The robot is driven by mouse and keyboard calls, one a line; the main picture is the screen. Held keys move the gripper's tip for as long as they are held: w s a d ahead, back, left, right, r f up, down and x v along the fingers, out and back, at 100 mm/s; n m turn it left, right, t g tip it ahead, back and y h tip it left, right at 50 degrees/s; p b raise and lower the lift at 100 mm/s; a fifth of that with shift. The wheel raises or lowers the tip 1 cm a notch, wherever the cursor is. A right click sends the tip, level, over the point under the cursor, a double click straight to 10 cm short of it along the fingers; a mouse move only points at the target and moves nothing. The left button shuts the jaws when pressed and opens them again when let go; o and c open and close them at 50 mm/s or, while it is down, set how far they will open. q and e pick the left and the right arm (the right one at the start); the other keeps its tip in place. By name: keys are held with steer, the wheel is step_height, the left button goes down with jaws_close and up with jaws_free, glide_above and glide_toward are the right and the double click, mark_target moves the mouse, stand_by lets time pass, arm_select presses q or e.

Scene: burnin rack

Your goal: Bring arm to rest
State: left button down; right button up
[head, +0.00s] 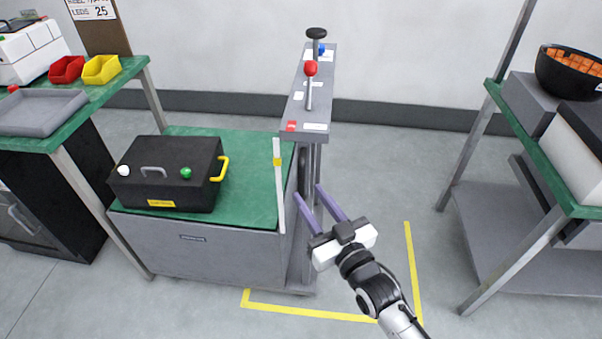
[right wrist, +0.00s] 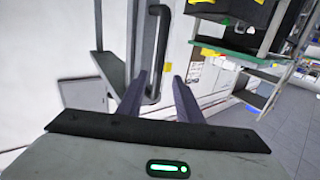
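My right gripper (head: 308,192) reaches in from the lower right in the head view. Its two purple fingers are spread apart with nothing between them. They point up and left, near the post under the grey control panel (head: 318,92). In the right wrist view, the right gripper (right wrist: 158,78) shows its fingers apart. A black upright bar handle (right wrist: 158,45) on a pale surface appears between and beyond the fingertips; I cannot tell how far away it is. My left gripper is in neither view.
A green-topped cart (head: 250,195) carries a black case (head: 165,185) left of the gripper. The panel bears a red-knobbed lever (head: 310,70). A green bench (head: 130,66) stands at left, a shelf rack (head: 560,180) at right. Yellow-taped floor (head: 411,260) beside my right arm looks clear.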

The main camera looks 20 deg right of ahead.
steer(key=s+d+f+g, duration=0.1)
steer(key=s+f+g, duration=0.3)
steer(key=s+f, duration=0.6)
steer(key=s+d+f+g+h, duration=0.1)
steer(key=s+f+g, duration=0.4)
steer(key=s+f, duration=0.5)
steer(key=s, duration=0.4)
steer(key=shift+s, duration=0.35)
stand_by(0.3)
